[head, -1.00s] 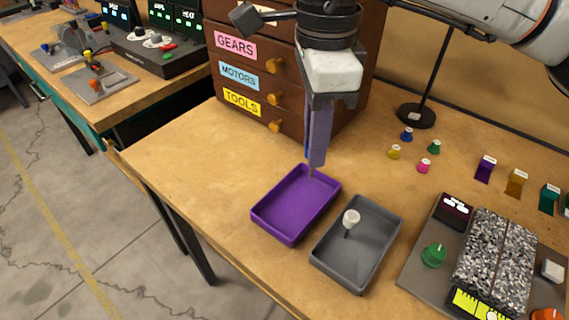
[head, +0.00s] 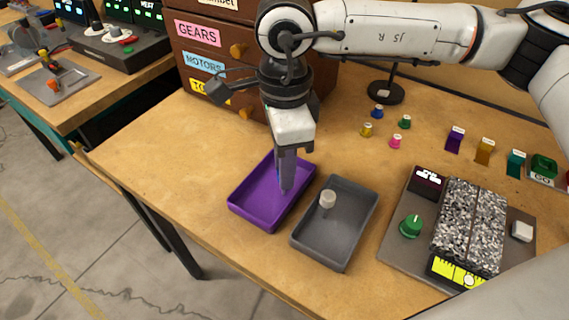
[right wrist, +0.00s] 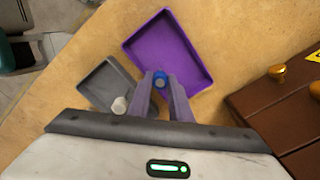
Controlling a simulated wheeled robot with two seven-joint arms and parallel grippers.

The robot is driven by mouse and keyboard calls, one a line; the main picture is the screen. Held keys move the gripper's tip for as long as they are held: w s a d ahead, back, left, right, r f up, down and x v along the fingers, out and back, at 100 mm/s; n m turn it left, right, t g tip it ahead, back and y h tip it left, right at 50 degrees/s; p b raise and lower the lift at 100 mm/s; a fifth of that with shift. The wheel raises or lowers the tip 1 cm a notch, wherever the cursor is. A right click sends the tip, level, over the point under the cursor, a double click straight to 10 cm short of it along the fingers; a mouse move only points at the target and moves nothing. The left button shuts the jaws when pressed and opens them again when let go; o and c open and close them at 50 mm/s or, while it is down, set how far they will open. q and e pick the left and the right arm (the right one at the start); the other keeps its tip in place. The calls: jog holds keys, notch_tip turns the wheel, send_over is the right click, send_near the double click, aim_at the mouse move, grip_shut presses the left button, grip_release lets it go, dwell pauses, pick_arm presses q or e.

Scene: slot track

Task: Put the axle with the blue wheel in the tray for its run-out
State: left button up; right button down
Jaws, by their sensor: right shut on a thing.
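My right gripper (head: 286,188) points down over the purple tray (head: 240,219), its fingers within the tray's outline. In the right wrist view the gripper (right wrist: 160,84) is shut on the axle with the blue wheel (right wrist: 160,75); the blue wheel shows between the fingertips. The axle's shaft is hidden, and I cannot tell if it touches the tray floor. The purple tray (right wrist: 185,50) looks otherwise empty. The grey tray (head: 335,235) lies beside it and holds an axle with a white wheel (head: 328,198). My left gripper is not in view.
Small blue (head: 377,111), green (head: 404,122), yellow (head: 367,130) and pink (head: 396,142) pegs stand behind the trays. A drawer cabinet (head: 200,60) stands behind my gripper.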

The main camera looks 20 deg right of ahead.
jog(key=shift+f, duration=0.1)
jog(key=shift+f+b, duration=0.15)
jog(key=shift+b, duration=0.2)
jog(key=c, duration=1.6)
grip_release()
jog(key=shift+r, duration=0.2)
notch_tip(320, 180, up, 12)
jog(key=shift+r+p, duration=0.1)
jog(key=shift+p, duration=0.35)
